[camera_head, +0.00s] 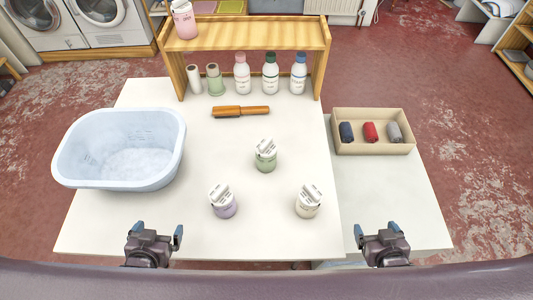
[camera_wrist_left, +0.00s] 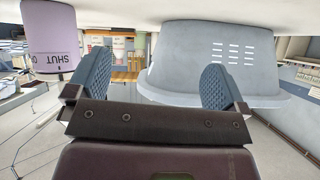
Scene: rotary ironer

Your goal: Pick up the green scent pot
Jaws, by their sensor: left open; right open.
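The green scent pot (camera_head: 265,158) stands upright near the middle of the white table, with a white tag or lid on top. A purple pot (camera_head: 223,203) stands nearer to me on its left, and a cream pot (camera_head: 308,203) on its right. My left gripper (camera_head: 153,237) is open and empty at the table's front left. My right gripper (camera_head: 378,235) is open and empty at the front right. Both are apart from the pots. In the left wrist view, the open left fingers (camera_wrist_left: 222,88) frame no object; a purple pot (camera_wrist_left: 50,38) shows at upper left.
A pale blue tub (camera_head: 62,168) stands at the table's left and also shows in the left wrist view (camera_wrist_left: 205,60). A wooden-handled brush (camera_head: 240,111) lies behind the green pot. Bottles (camera_head: 270,75) stand under a wooden shelf (camera_head: 250,33). A beige box (camera_head: 373,148) holds rolled cloths at right.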

